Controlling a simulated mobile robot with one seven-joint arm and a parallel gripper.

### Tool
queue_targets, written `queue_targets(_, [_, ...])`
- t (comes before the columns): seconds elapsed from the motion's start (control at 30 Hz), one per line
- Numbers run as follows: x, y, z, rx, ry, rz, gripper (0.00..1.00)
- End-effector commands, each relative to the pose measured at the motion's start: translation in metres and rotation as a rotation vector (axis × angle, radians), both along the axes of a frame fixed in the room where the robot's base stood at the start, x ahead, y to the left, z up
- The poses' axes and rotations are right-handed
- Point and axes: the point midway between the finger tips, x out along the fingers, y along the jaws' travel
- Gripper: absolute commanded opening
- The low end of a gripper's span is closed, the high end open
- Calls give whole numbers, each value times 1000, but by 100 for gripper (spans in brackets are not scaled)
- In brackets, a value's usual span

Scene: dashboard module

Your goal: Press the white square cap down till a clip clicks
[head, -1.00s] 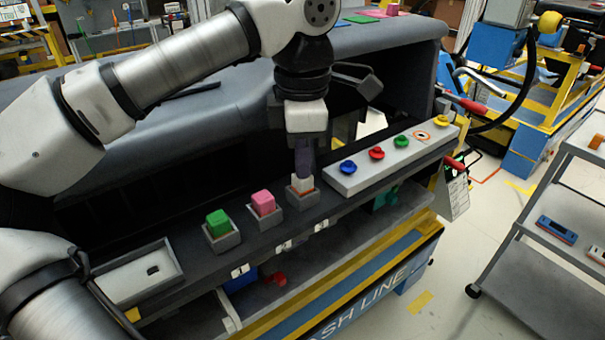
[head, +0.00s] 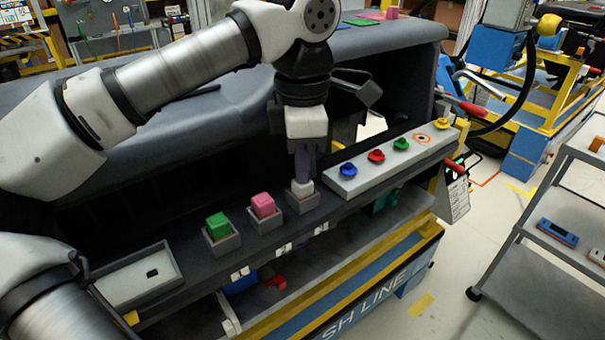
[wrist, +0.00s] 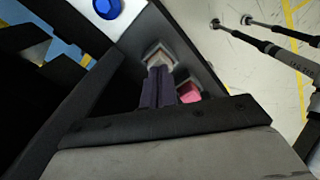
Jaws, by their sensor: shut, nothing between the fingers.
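The white square cap (head: 302,187) sits in the third grey square holder (head: 303,203) along the dark ledge. My gripper (head: 305,178) points down onto it with its dark purple fingers shut and empty. The fingertips appear to touch the cap's top and hide part of it. Whether a clip has caught cannot be seen.
A pink block (head: 263,205) and a green block (head: 217,225) sit in holders to the left. A pale panel (head: 345,187) with blue, red, green and yellow buttons lies close on the right. A shallow tray (head: 177,279) is at far left.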

Motion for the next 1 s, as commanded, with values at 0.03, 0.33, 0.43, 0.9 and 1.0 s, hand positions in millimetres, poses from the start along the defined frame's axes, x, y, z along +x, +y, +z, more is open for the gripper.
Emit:
queue_targets(0.03, [0,0,7,-1,-1,0,0])
queue_targets(0.33, [0,0,39,-1,-2,0,0])
queue_targets(0.43, [0,0,49,-1,-2,0,0])
queue_targets(0.9, [0,0,78,-1,-2,0,0])
queue_targets(1.0, [0,0,78,-1,-2,0,0])
